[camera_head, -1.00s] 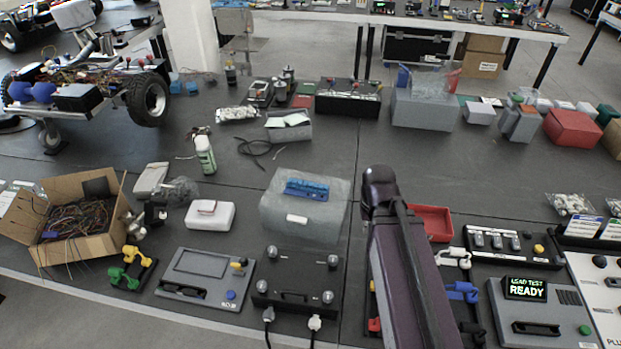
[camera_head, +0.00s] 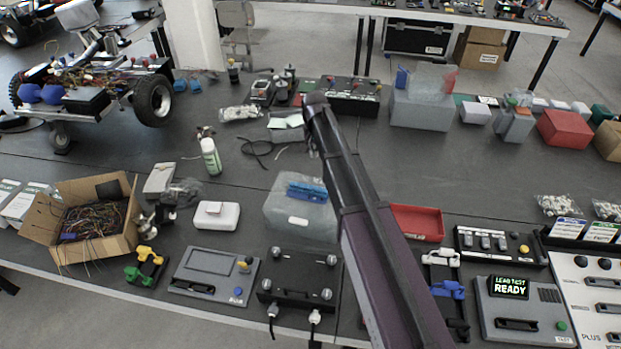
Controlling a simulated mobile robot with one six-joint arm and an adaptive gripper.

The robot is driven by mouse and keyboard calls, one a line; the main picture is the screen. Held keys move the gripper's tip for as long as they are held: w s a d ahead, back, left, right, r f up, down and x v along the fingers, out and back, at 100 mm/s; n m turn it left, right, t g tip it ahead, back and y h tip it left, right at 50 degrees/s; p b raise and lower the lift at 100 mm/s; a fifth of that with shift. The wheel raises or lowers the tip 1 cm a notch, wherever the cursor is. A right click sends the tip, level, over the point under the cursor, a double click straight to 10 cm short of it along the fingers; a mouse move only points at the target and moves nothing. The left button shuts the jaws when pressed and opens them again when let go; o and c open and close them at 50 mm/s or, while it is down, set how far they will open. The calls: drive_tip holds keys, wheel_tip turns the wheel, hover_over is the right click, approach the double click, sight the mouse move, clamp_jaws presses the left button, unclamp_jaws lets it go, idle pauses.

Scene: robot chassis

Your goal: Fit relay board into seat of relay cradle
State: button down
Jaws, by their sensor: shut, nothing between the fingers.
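I cannot single out the relay board or the relay cradle with certainty. A blue ribbed part (camera_head: 307,192) sits on a translucent grey box (camera_head: 285,214) in the middle of the table; it could be a board, but I cannot tell. A wheeled robot chassis (camera_head: 85,100) with exposed wiring and parts stands at the upper left; no clear seat shows on it.
An open carton of wires (camera_head: 95,222) stands at the left. A red tray (camera_head: 417,222) lies right of my arm. A black unit with knobs (camera_head: 297,280) and a lead tester (camera_head: 520,310) line the front edge. The dark table behind the red tray is mostly clear.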

sight(301, 213)
drive_tip(key=shift+f, duration=0.15)
idle(0.3)
wheel_tip(301, 213, down, 10)
drive_tip(key=b, duration=1)
drive_tip(key=s, duration=0.1)
drive_tip(key=s+a, duration=0.1)
drive_tip(key=s, duration=0.1)
drive_tip(key=shift+r, duration=0.2)
drive_tip(key=shift+s+a, duration=0.1)
drive_tip(key=shift+s, duration=0.3)
drive_tip(key=s+a, duration=0.1)
drive_tip(key=s, duration=0.2)
drive_tip(key=s+a, duration=0.1)
drive_tip(key=s, duration=0.3)
drive_tip(key=s+a, duration=0.1)
drive_tip(key=s, duration=0.3)
drive_tip(key=shift+s+a, duration=0.2)
drive_tip(key=shift+s, duration=0.05)
drive_tip(key=shift+w, duration=0.1)
